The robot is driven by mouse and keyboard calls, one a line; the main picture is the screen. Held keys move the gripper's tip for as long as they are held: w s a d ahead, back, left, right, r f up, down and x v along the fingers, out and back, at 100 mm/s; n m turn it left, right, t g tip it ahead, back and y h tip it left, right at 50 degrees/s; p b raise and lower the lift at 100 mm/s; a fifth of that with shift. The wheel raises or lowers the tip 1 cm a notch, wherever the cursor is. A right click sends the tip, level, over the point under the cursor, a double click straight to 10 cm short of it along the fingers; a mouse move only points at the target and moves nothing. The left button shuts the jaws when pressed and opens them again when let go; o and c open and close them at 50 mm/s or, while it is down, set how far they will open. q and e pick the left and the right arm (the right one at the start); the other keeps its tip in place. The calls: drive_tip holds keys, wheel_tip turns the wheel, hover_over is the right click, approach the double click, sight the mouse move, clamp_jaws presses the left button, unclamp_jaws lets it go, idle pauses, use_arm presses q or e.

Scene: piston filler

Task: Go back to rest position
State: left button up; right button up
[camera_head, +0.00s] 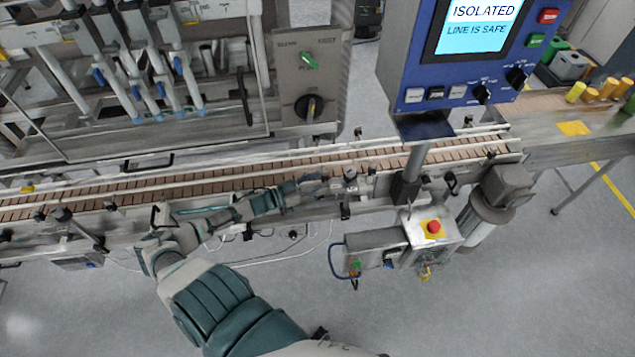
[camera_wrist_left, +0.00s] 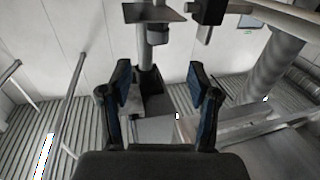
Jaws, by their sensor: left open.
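My left gripper (camera_head: 312,183) is at the conveyor's (camera_head: 255,177) near rail in the head view. My teal and white arm reaches to it from the bottom of the picture. In the left wrist view the gripper (camera_wrist_left: 162,85) shows two dark fingers with blue pads, spread apart with nothing between them. A grey post (camera_wrist_left: 147,60) stands beyond the fingers. Whether the gripper touches the rail I cannot tell. My right gripper is in neither view.
A blue control panel (camera_head: 398,60) on a post reads "ISOLATED, LINE IS SAFE". A red stop button (camera_head: 433,227) sits on a box below the conveyor. The filling machine (camera_head: 130,60) stands behind at left. A side table (camera_head: 560,130) is at right. Front floor is clear.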

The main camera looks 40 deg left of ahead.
use_arm(q)
drive_tip(key=s+d+f+n+g+y, duration=0.35)
drive_tip(key=s+d+f+y, duration=0.3)
drive_tip(key=d+f, duration=0.55)
drive_tip(key=s+d+r+g+y, duration=0.1)
drive_tip(key=s+d+g, duration=0.35)
drive_tip(key=s, duration=0.45)
drive_tip(key=s+d+r+g, duration=0.1)
drive_tip(key=s+d+g, duration=0.35)
drive_tip(key=s, duration=0.55)
wheel_tip(320, 180, down, 25)
drive_tip(key=s+g, duration=0.1)
drive_tip(key=g, duration=0.1)
drive_tip(key=s+a+f, duration=0.2)
drive_tip(key=s+f, duration=0.6)
drive_tip(key=s, duration=0.1)
drive_tip(key=s+a+f, duration=0.2)
drive_tip(key=s+f, duration=0.7)
drive_tip(key=shift+m+g, duration=0.35)
